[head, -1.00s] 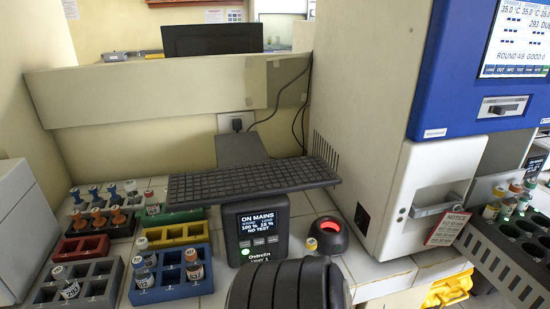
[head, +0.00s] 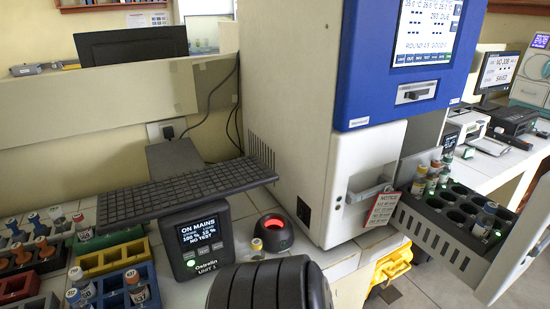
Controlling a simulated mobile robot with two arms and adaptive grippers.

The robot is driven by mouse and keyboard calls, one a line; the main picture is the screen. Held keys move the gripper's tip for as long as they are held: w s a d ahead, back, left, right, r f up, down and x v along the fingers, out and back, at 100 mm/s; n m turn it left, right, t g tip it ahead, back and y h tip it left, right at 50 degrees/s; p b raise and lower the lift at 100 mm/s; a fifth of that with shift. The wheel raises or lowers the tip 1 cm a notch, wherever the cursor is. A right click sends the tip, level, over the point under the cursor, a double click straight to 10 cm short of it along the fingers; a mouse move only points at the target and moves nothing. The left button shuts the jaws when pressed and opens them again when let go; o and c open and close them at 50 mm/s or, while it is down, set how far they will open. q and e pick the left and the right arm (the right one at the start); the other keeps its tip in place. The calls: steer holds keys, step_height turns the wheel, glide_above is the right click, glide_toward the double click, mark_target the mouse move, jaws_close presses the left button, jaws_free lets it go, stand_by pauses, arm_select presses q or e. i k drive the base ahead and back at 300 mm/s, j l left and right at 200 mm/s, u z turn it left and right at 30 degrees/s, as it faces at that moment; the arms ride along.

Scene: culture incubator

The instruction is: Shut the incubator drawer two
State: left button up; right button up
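The incubator (head: 290,95) is a tall cream cabinet with a blue screen panel (head: 363,75), right of centre. A drawer (head: 445,237) is pulled out on its right side. The drawer holds a dark rack with round holes, with several capped vials (head: 430,177) at its inner end and one vial (head: 484,220) nearer its front. Its pale front panel (head: 522,240) stands at the right edge, apart from the cabinet. A lower front with a recessed handle (head: 368,190) and a red-and-white notice tag (head: 382,208) is closed. No drawer number is legible.
Coloured vial racks (head: 114,255) fill the lower left. A yellow item (head: 391,266) is below the counter edge. Open floor shows under the drawer.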

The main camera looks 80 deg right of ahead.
mark_target(439, 222)
steer(key=z, duration=1.05)
steer(key=j+z, duration=0.1)
steer(key=z, duration=2.05)
steer(key=k+z, duration=0.1)
steer(key=z, duration=1)
